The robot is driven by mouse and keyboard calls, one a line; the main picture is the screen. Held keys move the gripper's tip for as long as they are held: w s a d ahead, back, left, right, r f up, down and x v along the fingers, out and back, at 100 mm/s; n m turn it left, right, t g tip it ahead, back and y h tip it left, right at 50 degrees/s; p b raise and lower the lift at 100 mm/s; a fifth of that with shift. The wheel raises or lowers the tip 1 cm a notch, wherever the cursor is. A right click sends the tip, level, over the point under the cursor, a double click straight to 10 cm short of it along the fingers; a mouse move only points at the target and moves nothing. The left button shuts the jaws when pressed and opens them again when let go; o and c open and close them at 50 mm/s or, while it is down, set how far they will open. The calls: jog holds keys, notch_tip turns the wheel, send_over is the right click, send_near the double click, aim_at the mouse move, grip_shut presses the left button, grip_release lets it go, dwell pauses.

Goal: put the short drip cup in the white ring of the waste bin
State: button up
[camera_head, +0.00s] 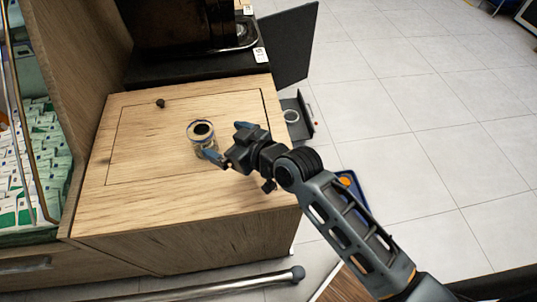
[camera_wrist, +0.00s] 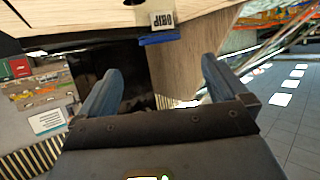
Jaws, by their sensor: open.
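The short drip cup (camera_head: 203,146) stands upright on the wooden cabinet top, with a blue rim and a dark inside. My gripper (camera_head: 227,142) is open and empty just right of the cup, its blue fingers spread towards it. In the wrist view, which looks upside down, the cup's DRIP label (camera_wrist: 162,19) and blue rim (camera_wrist: 160,38) show beyond the open fingers (camera_wrist: 160,82), between them and apart from them. The waste bin (camera_head: 305,117) is a dark box beyond the cabinet's right edge.
A black machine (camera_head: 185,30) stands at the back of the cabinet. A small dark knob (camera_head: 160,103) is on the wooden top (camera_head: 130,135). A dark panel (camera_head: 290,45) stands upright behind the bin. A blue tray (camera_head: 352,183) lies partly behind my arm. The tiled floor at right is clear.

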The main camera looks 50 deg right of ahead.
jog(key=s+a+m+h, duration=0.1)
jog(key=s+a, duration=0.1)
jog(key=s, duration=1.8)
jog(key=s+r+t, duration=0.1)
jog(key=s+r, duration=1.1)
jog(key=s, duration=0.3)
jog(key=shift+s+d, duration=0.15)
jog(key=shift+s, duration=0.05)
